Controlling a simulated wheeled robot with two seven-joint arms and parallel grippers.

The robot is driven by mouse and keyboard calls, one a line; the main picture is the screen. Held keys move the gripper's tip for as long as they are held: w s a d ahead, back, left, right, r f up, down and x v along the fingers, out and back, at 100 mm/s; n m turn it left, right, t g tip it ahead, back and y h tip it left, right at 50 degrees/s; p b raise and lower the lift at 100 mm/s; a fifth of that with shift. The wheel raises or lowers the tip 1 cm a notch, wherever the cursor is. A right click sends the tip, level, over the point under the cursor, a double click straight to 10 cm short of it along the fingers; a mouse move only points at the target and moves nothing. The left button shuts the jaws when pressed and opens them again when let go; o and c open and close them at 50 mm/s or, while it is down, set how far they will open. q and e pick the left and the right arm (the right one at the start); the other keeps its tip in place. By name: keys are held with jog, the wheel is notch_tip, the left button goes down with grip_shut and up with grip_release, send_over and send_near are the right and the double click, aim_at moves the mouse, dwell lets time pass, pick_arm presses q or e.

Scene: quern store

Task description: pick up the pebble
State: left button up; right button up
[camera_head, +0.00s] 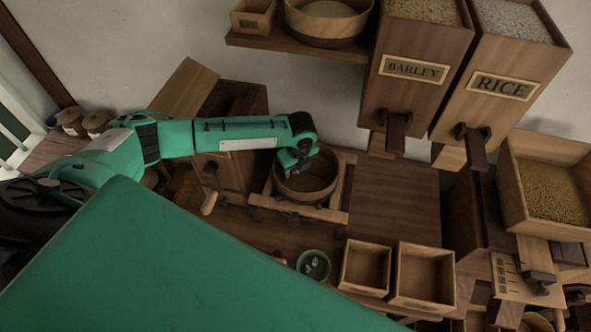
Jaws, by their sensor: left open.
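My left gripper (293,165) is open and points down into the round wooden sieve or tub (307,196), over its left inner side. The tub rests on a pale wooden frame (318,212) on the bench. The gripper and arm hide part of the tub's inside. I cannot make out a pebble for certain. A small green bowl (313,265) at the front holds a few small pale pieces, too small to identify. My right gripper does not show.
Two empty wooden boxes (424,275) stand right of the green bowl. Bins labelled barley (411,70) and rice (501,86) hang at the upper right. A grain-filled box (515,190) stands far right. The board (393,200) right of the tub is clear.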

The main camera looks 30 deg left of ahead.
pick_arm(q)
jog(key=shift+c, duration=0.2)
jog(key=c, duration=1)
jog(key=shift+r, duration=0.1)
